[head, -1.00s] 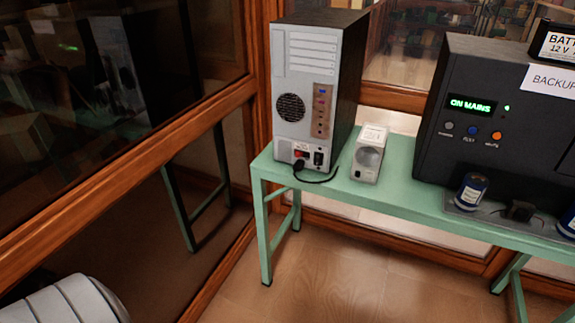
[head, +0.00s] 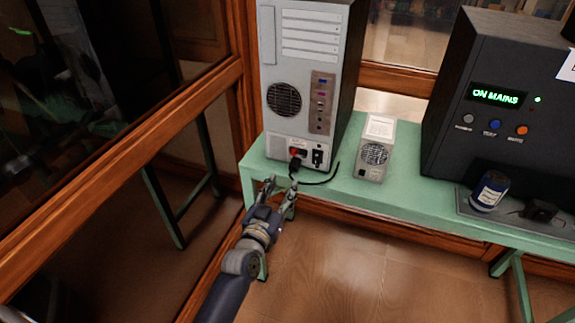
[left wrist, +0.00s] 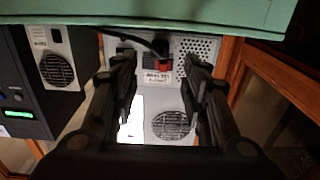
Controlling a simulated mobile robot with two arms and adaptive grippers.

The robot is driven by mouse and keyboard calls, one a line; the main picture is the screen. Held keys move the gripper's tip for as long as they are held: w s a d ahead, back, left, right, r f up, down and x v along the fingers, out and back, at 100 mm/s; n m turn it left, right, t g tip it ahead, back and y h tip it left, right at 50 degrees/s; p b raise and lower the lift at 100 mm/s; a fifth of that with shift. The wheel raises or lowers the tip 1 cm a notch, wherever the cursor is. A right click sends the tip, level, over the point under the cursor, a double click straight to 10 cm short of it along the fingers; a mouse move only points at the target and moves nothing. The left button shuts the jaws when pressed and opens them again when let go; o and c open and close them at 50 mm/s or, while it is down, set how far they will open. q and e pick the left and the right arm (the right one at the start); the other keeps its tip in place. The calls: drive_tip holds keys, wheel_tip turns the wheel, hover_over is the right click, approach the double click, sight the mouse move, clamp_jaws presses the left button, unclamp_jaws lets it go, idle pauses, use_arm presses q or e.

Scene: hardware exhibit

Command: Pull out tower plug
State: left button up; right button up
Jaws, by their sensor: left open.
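The grey computer tower (head: 305,80) stands on the green table, its back panel facing me. The black tower plug (head: 295,162) sits low on that panel by a red switch, and its cable runs right. My left gripper (head: 281,184) is open and empty, just in front of and slightly below the plug. In the left wrist view, which looks upside down, the plug (left wrist: 157,45) and the tower's vent panel (left wrist: 172,124) show between and beyond the open fingers (left wrist: 160,68). The fingers do not appear to touch the plug. My right gripper is out of view.
A small grey box with a fan grille (head: 374,155) stands right of the tower. A black unit reading ON MAINS (head: 490,135) stands further right, with a blue can (head: 490,191) before it. A wood-framed glass wall (head: 130,145) is close on the left. The green table edge (head: 415,207) runs below.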

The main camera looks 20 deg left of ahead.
sight(292, 169)
use_arm(q)
drive_tip(key=w, duration=0.8)
drive_tip(key=shift+w+d, duration=0.1)
drive_tip(key=shift+w, duration=0.55)
drive_tip(key=c, duration=0.9)
clamp_jaws()
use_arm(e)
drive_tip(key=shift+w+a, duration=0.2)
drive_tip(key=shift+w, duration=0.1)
